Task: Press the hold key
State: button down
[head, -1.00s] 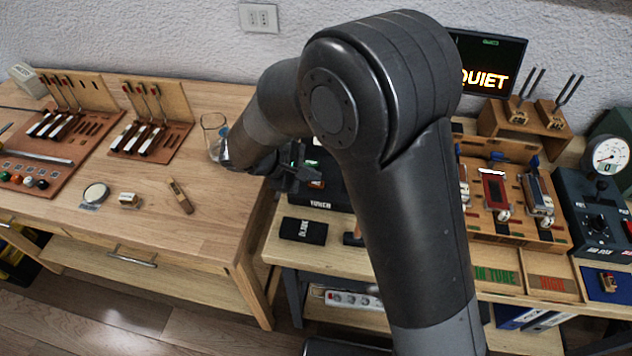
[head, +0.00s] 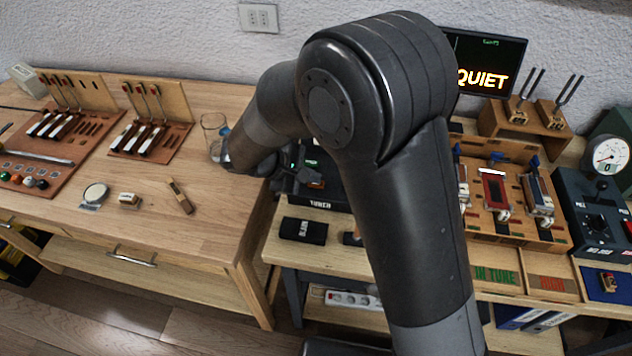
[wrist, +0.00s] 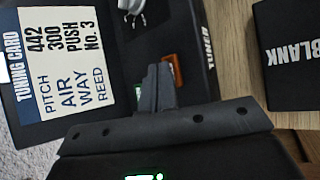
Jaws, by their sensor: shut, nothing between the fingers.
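The tuner (head: 322,203) is a dark box at the left end of the right bench, partly hidden behind my arm. Its label also shows in the wrist view (wrist: 210,60). An orange key-like part (wrist: 176,70) sits on it, partly covered by my fingers; a bit of orange shows in the head view (head: 317,184). I cannot read a hold marking on it. My gripper (wrist: 160,76) is shut and empty, with its fingertips beside the orange part in the picture. Whether they touch it I cannot tell. In the head view my gripper (head: 307,176) is over the tuner.
A tuning card (wrist: 70,62) lies left of the fingers in the wrist view. A black box marked BLANK (head: 303,230) is in front of the tuner. A glass beaker (head: 212,128) stands on the left bench near my wrist. A screen (head: 484,70) reads QUIET.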

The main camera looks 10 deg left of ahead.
aim_at(312, 184)
jog(key=shift+f, duration=0.15)
dwell(0.3)
jog(key=shift+r, duration=0.45)
jog(key=shift+r, duration=3)
